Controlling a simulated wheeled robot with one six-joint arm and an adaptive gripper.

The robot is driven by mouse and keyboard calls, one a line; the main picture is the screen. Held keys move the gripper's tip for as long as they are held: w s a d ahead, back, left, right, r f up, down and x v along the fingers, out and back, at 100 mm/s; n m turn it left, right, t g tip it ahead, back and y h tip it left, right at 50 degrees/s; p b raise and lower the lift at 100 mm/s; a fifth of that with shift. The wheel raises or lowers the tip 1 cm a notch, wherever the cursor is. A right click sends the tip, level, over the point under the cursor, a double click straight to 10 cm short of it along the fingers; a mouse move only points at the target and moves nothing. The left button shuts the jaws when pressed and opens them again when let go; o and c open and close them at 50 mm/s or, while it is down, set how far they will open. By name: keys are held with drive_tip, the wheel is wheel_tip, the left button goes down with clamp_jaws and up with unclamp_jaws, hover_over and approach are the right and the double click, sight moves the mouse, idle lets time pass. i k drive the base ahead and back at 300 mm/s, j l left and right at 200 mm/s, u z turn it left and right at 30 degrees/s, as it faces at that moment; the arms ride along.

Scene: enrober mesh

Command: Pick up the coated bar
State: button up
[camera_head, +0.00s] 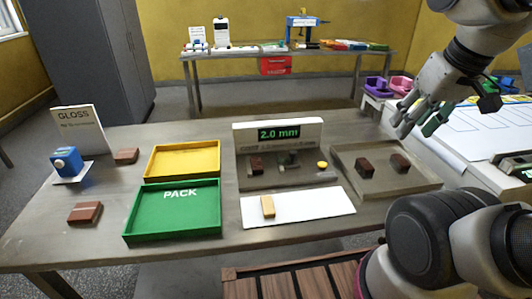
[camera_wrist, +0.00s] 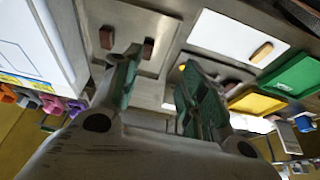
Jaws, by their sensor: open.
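Several dark brown bars, which look coated, are on the table. Two lie in the grey-brown tray (camera_head: 385,192) at the right: a left bar (camera_head: 365,168) and a right bar (camera_head: 399,163). Both also show beyond my fingertips in the wrist view, one bar (camera_wrist: 106,37) apart from the left finger and another (camera_wrist: 147,47) close to it in the picture. Another brown bar (camera_head: 256,165) is at the gauge stand; a reddish-brown bar (camera_head: 85,213) lies at the table's left. My gripper (camera_head: 418,118) is open and empty, raised right of the tray; it also shows in the wrist view (camera_wrist: 158,60).
A tan bar (camera_head: 268,206) lies on a white mat (camera_head: 320,203). The gauge stand (camera_head: 305,136) reads 2.0 mm. A green PACK tray (camera_head: 200,221) and yellow tray (camera_head: 185,160) look empty. A blue device (camera_head: 66,160) and GLOSS sign (camera_head: 80,130) stand left.

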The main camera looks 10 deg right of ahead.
sight(257, 165)
drive_tip(key=k+j, duration=0.1)
drive_tip(key=j, duration=1.2)
